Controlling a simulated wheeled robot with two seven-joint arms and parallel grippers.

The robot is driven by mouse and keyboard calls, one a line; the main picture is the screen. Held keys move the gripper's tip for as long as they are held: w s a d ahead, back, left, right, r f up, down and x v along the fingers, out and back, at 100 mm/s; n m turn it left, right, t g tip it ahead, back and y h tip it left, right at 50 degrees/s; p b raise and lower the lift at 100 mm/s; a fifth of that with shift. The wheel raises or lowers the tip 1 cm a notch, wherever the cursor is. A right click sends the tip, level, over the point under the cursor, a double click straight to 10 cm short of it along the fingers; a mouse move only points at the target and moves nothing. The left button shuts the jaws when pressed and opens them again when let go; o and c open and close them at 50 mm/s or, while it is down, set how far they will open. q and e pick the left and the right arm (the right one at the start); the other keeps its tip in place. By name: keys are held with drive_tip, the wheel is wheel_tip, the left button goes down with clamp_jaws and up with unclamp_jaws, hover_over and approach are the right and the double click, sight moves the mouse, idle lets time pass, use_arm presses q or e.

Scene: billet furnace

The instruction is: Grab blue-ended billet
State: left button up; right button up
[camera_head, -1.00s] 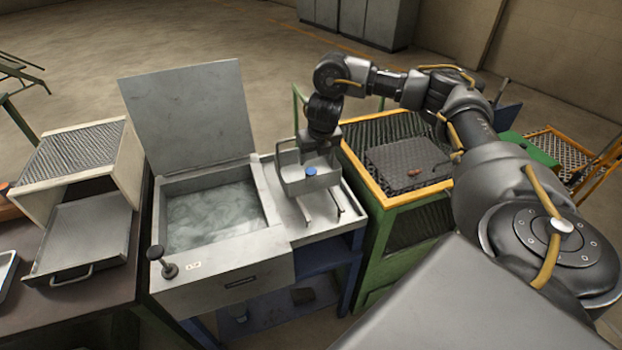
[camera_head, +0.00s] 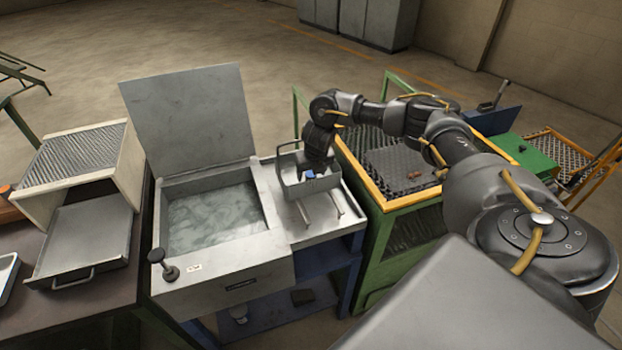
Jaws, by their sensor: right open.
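The blue-ended billet (camera_head: 309,174) shows only as a small blue end inside a small grey open tray (camera_head: 315,186). The tray stands on the metal shelf right of the liquid-filled tank. My right gripper (camera_head: 314,166) points down into the tray, right at the billet. It is open, and its fingers hide most of the billet. I cannot tell whether the fingers touch it. My left gripper is not in view.
The tank (camera_head: 270,262) has its lid (camera_head: 190,115) raised behind it. A green-framed table with an orange rim (camera_head: 385,205) stands close on the right, with a small brown piece (camera_head: 414,175) on its dark mat. A box with a pulled-out tray (camera_head: 85,238) is at left.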

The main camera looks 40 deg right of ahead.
sight(311, 174)
drive_tip(key=shift+c, duration=0.3)
drive_tip(key=shift+r, duration=0.1)
clamp_jaws()
drive_tip(key=shift+w+r, duration=0.15)
drive_tip(key=shift+r, duration=0.65)
wheel_tip(311, 174, up, 5)
drive_tip(key=shift+r+b, duration=0.15)
drive_tip(key=shift+b, duration=0.5)
wheel_tip(311, 174, up, 21)
drive_tip(key=p, duration=0.2)
